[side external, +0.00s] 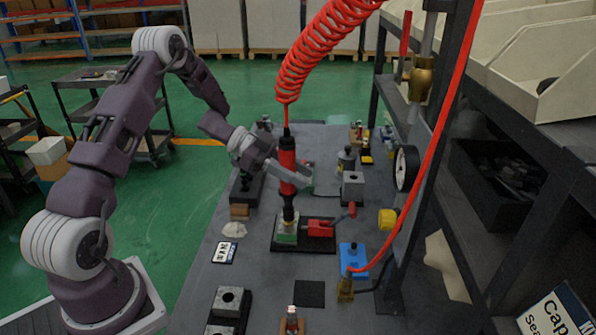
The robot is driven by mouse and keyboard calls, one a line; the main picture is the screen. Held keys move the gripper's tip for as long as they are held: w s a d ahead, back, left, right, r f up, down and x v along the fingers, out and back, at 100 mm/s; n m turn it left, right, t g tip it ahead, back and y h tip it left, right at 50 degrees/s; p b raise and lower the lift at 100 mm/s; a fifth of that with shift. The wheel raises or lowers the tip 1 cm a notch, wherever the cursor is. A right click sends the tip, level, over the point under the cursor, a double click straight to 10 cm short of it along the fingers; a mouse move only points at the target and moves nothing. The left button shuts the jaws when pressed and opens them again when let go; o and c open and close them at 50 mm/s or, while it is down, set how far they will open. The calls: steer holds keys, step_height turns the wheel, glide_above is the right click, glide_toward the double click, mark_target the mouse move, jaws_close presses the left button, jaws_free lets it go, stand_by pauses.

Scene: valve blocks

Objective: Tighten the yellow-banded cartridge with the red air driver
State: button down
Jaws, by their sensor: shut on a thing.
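My gripper (294,175) is shut around the red air driver (287,160) at its lower body. The driver hangs close to upright, with a red coiled hose running up from its top. Its dark lower end meets or stands just above the top of a small green and metal block (287,232). This block sits on a black plate beside a red clamp (320,228). Something pale yellowish shows at the block's top under the driver's tip. It is too small to tell whether this is the yellow-banded cartridge or whether the tip touches it.
A grey metal block (353,188) stands behind to the right. A blue block (353,258) and brass fitting are at front right, near an upright post with a gauge (406,167). A label card (225,250) and white rag lie left. More grey blocks (230,301) are in front.

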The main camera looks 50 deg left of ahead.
steer(key=shift+f, duration=0.6)
stand_by(1.1)
steer(key=shift+r, duration=0.1)
stand_by(0.4)
step_height(320, 180, up, 9)
stand_by(0.6)
stand_by(0.4)
